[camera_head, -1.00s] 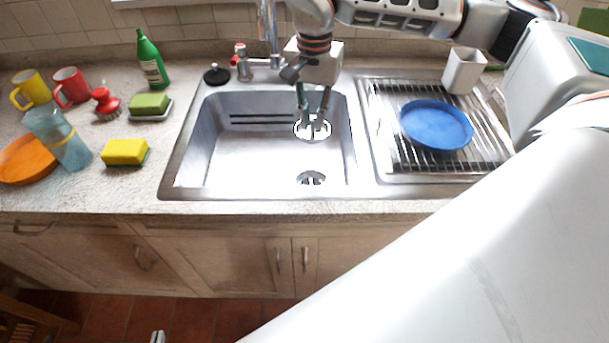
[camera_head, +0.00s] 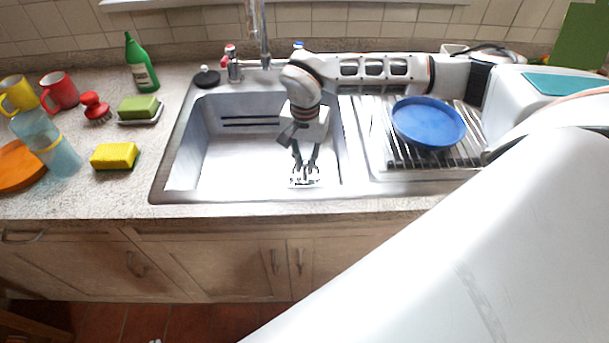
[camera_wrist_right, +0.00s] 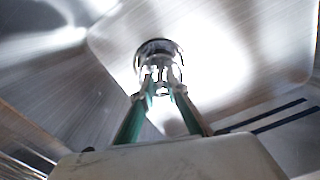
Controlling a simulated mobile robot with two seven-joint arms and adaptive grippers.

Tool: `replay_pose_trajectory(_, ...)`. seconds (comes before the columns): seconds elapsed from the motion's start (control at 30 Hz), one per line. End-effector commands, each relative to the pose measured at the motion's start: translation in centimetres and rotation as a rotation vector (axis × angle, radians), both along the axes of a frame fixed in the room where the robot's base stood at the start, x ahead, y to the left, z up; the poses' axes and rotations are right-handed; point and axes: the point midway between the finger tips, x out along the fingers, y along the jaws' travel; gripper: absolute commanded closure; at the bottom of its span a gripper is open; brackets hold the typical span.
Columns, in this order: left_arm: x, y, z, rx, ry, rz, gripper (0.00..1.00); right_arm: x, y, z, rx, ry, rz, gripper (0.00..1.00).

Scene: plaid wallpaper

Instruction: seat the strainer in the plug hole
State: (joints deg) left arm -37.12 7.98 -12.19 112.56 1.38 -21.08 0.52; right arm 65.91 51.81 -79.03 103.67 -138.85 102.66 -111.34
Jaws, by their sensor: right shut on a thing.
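My right gripper (camera_head: 305,165) reaches down into the sink basin (camera_head: 225,170) and is shut on the strainer (camera_head: 304,181), a shiny metal piece. In the right wrist view, the fingertips (camera_wrist_right: 159,92) meet at the near side of the strainer (camera_wrist_right: 158,68). The strainer lies over the plug hole, near the front right of the basin floor. A dark curved rim (camera_wrist_right: 158,43) shows just behind it in the wrist view. The hole is mostly hidden, and I cannot tell whether the strainer is in it or just above. My left gripper is not in view.
The faucet (camera_head: 257,35) stands behind the basin.

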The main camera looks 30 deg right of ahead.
Motion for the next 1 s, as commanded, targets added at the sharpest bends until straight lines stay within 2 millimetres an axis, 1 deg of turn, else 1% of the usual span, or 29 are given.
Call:
replay_pose_trajectory(0.03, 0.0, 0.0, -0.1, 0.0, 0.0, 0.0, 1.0, 0.0, 0.0, -0.6, 0.001, 0.001, 0.0, 1.0)
replay_pose_trajectory(0.23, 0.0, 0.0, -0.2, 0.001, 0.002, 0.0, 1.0, 0.0, 0.0, -1.7, 0.001, 0.002, 0.0, 1.0)
replay_pose_trajectory(0.3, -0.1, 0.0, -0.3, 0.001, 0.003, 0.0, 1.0, 0.0, 0.1, -2.5, 0.0, 0.001, 0.0, 1.0)
replay_pose_trajectory(0.5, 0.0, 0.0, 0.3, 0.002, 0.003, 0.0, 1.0, 0.0, 0.0, -4.7, 0.001, 0.001, 0.0, 1.0)
replay_pose_trajectory(0.67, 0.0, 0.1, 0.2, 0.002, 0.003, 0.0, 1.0, 0.1, 0.0, -4.9, 0.001, -0.002, 0.001, 1.0)
replay_pose_trajectory(0.7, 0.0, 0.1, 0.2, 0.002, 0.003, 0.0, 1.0, 0.1, 0.0, -4.9, 0.0, -0.001, 0.001, 0.84)
replay_pose_trajectory(0.77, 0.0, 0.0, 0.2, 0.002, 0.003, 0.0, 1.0, 0.1, 0.0, -4.9, 0.0, -0.001, 0.0, 0.69)
replay_pose_trajectory(1.0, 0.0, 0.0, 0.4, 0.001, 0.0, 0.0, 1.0, 0.0, 0.0, -4.9, 0.001, -0.001, 0.0, 0.69)
